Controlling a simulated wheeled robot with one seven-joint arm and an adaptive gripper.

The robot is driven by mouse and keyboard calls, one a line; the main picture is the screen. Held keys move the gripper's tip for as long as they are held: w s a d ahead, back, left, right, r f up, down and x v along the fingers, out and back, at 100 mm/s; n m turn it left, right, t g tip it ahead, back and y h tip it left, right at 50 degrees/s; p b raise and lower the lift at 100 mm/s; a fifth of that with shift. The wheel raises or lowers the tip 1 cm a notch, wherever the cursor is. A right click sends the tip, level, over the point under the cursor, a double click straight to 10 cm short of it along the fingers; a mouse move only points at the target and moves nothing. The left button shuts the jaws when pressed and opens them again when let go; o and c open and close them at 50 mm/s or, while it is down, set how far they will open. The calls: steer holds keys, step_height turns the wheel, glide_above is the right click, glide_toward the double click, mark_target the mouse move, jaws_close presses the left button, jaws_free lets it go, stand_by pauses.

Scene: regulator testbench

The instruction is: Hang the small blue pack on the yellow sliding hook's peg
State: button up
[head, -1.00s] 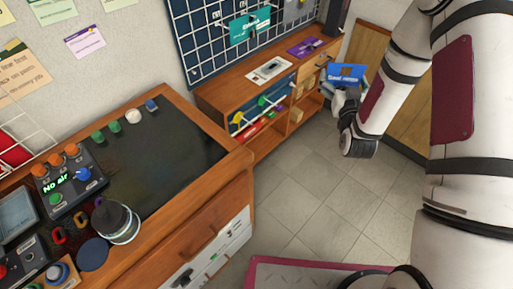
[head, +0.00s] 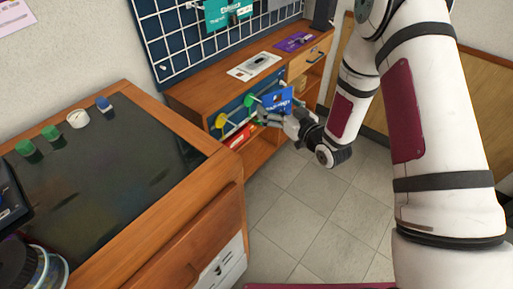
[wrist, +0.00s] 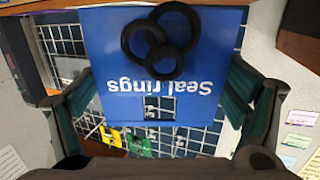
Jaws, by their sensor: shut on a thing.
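My gripper (head: 284,117) is shut on the small blue pack (head: 281,100) and holds it up in front of the low wooden cabinet. In the wrist view the pack (wrist: 165,75) reads "Seal rings" upside down, with black rings pictured on it, and it spans between the fingers. The yellow sliding hook (head: 221,120) is on the cabinet's blue front, left of the pack. A yellow part (wrist: 112,137) also shows below the pack in the wrist view. The yellow hook's peg tip is too small to make out clearly. A green hook (head: 250,101) sits between the yellow hook and the pack.
The wooden cabinet (head: 195,98) carries a white card (head: 254,66) and a purple pack (head: 294,42) on top. A red item (head: 243,137) lies on its shelf. A workbench (head: 215,165) stands at left front. The tiled floor (head: 310,205) is clear.

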steer(key=a+f+n+g+y+b, duration=0.2)
steer(key=a+f+b, duration=0.1)
steer(key=f+b, duration=0.4)
steer(key=a+f+n+g+y+b, duration=0.1)
steer(key=a+f+n+g+b, duration=0.1)
steer(key=a+f+b, duration=0.5)
steer(key=w+a+f, duration=0.3)
steer(key=w+a, duration=0.1)
steer(key=w, duration=0.2)
steer(key=shift+f+b, duration=0.35)
steer(key=shift+b, duration=0.05)
stand_by(0.5)
steer(key=shift+a, duration=0.15)
stand_by(0.5)
steer(key=o, duration=0.9)
